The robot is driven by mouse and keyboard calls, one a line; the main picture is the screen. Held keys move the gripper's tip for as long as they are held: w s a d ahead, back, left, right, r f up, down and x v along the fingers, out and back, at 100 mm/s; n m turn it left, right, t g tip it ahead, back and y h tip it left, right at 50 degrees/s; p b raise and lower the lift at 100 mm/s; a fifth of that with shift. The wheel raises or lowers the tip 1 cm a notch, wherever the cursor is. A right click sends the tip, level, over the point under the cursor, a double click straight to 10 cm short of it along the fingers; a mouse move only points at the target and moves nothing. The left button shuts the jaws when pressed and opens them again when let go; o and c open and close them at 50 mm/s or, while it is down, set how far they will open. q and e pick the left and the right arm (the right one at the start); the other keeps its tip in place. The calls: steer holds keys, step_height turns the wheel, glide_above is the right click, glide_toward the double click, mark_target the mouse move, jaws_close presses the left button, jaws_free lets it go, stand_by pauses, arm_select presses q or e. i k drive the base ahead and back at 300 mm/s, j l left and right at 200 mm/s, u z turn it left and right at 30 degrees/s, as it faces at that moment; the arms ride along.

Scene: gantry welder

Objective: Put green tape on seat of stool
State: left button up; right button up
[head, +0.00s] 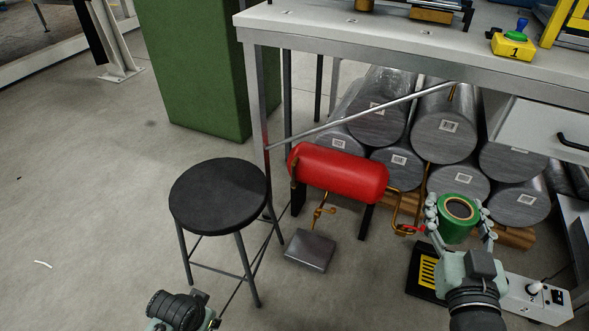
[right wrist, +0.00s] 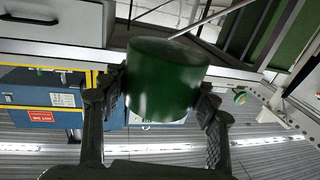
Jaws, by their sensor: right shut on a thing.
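The green tape (head: 456,222) is a thick roll with a tan core, held between the fingers of my right gripper (head: 462,226) in front of the workbench. It also shows in the right wrist view (right wrist: 165,82), with a finger on each side. The stool (head: 219,194) has a round black seat and grey metal legs, and stands upright left of the bench. Its seat is bare. The right gripper is well to the right of the stool. Part of my left arm (head: 178,311) shows at the bottom edge, but its fingertips cannot be made out clearly.
A red tank (head: 338,173) stands between the stool and my right gripper. Grey metal cylinders (head: 443,125) are stacked under the workbench (head: 330,33). A green cabinet (head: 193,65) stands behind the stool.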

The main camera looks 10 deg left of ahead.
mark_target(229, 201)
steer(key=i+j, duration=0.1)
steer(key=j, duration=0.35)
steer(key=j+u, duration=0.15)
steer(key=j, duration=0.35)
steer(key=i+j, duration=0.15)
steer(key=j, duration=0.3)
steer(key=u, duration=0.05)
